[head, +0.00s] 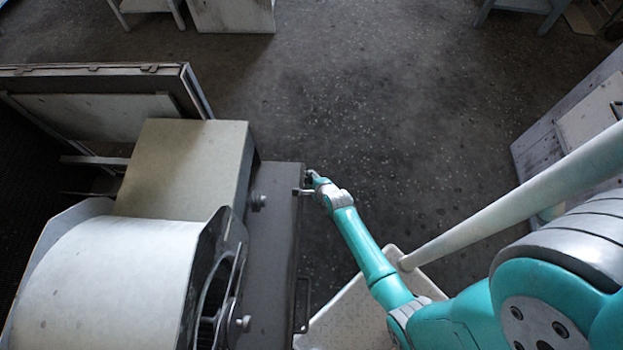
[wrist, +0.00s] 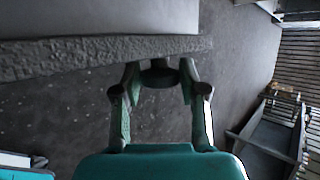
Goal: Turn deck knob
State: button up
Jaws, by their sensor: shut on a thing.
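The deck knob (wrist: 160,76) is a dark round knob under the edge of the grey deck in the wrist view. My gripper (wrist: 160,72) has one finger on each side of it and is shut on it. In the head view, my gripper (head: 311,181) is at the right side of the grey deck (head: 276,235), near its far corner. The knob is too small there to tell apart from the fingers. How far the knob is turned cannot be told.
A white blower drum (head: 105,280) and a beige box (head: 175,165) stand left of the deck. Two round fittings (head: 258,199) (head: 243,323) stick out towards the deck. A dark handle (head: 303,305) is on the deck's near right side. Open floor (head: 400,130) lies beyond.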

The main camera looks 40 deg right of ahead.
jog(key=shift+f+t+h, duration=0.1)
jog(key=shift+t+h, duration=0.2)
jog(key=shift+t, duration=0.1)
dwell(0.3)
jog(key=o, duration=1.1)
jog(key=shift+o, duration=0.2)
jog(key=v, duration=1.2)
jog(key=shift+f, duration=0.25)
jog(key=shift+s+a, duration=0.1)
